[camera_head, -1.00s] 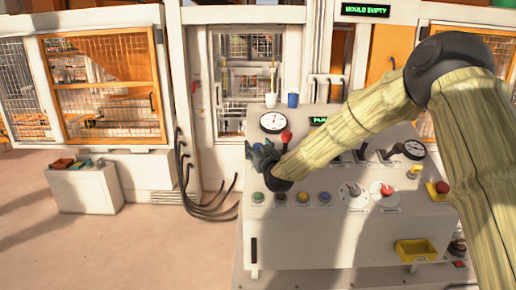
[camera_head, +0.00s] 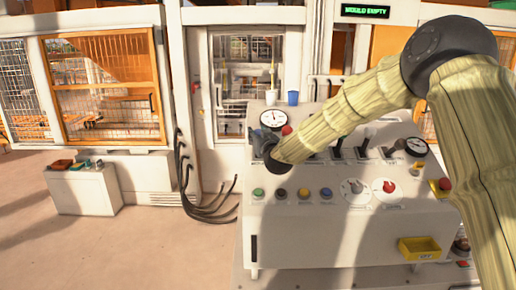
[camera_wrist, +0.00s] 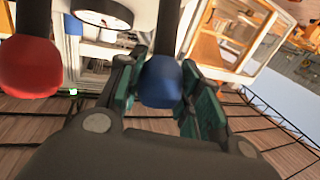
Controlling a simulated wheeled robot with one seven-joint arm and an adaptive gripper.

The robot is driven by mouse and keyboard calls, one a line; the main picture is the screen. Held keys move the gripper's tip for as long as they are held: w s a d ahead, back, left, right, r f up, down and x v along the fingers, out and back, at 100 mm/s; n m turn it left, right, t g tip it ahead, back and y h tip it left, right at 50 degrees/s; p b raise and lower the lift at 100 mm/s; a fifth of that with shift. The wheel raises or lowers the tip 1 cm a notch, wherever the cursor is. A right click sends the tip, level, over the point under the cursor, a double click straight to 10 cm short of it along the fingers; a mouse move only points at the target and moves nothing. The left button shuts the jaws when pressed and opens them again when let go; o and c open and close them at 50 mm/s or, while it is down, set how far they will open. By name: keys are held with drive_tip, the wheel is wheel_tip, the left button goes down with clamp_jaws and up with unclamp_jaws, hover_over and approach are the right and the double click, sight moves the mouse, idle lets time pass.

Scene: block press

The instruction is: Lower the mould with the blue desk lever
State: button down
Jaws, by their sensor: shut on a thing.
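My gripper (camera_head: 256,142) is at the upper left of the sloping control desk (camera_head: 300,230), in front of the press window. In the wrist view the blue ball knob of the desk lever (camera_wrist: 161,82) sits between the two green-padded fingers of my gripper (camera_wrist: 160,98), which are shut on it. A dark shaft runs up from the knob in that picture. In the head view my arm and gripper hide most of this lever. Behind the window (camera_head: 243,70) are bars and machine parts; the mould's height is not clear.
A red-knobbed lever (camera_wrist: 30,66) stands close beside my gripper; its red knob also shows in the head view (camera_head: 287,130). More levers (camera_head: 367,136) stand to the right. A display (camera_head: 366,11) reads MOULD EMPTY.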

drive_tip(key=shift+w+r+b, duration=0.3)
drive_tip(key=shift+w+r, duration=0.2)
drive_tip(key=shift+w, duration=0.25)
drive_tip(key=c, duration=1)
unclamp_jaws()
drive_tip(key=shift+o, duration=0.2)
drive_tip(key=shift+s+d+f, duration=0.1)
drive_tip(key=shift+s, duration=0.05)
drive_tip(key=v, duration=1.1)
drive_tip(key=shift+s, duration=0.35)
